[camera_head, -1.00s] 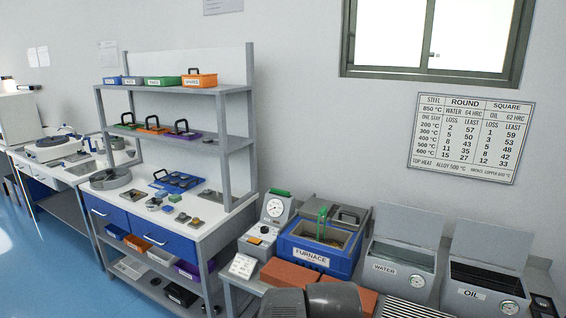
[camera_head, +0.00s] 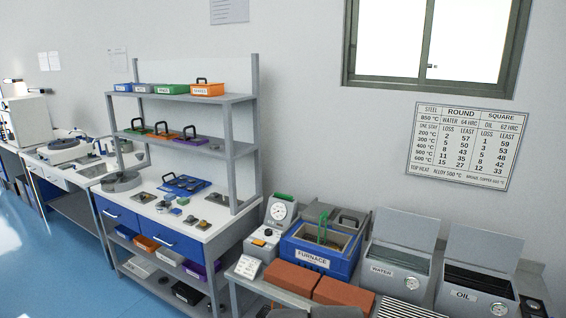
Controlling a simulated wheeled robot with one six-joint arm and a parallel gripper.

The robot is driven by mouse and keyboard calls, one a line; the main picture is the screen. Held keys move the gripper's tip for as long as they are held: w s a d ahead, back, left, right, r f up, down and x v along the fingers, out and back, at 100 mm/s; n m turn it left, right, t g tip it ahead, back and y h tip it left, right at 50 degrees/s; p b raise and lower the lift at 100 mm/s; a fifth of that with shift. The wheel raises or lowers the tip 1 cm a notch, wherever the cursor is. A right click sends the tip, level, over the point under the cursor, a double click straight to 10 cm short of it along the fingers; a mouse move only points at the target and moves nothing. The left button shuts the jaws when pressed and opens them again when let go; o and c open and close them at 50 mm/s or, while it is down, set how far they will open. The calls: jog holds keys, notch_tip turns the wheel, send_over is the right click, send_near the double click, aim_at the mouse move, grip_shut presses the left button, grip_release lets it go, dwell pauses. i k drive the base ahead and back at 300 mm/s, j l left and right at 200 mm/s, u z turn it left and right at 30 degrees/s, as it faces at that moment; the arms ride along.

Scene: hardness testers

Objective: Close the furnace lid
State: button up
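The blue furnace (camera_head: 306,257) stands on the low bench at the lower middle, with a white FURNACE label on its front. The grey lid (camera_head: 347,221) with a dark handle is at the back right of the opening. A green upright piece (camera_head: 322,228) stands at the furnace's opening; I cannot tell what it is. My gripper is not seen; only a dark part, likely of my own arm, shows at the bottom edge.
Two orange-brown bricks (camera_head: 291,277) lie in front of the furnace. A gauge box (camera_head: 280,211) stands left of it. The open WATER tank (camera_head: 398,268) and OIL tank (camera_head: 474,288) stand to the right. A shelved workbench (camera_head: 190,234) is on the left.

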aim_at(351, 222)
jog(key=i+u, duration=0.2)
jog(key=i, duration=0.75)
jog(key=i+u, duration=0.15)
jog(key=i, duration=0.85)
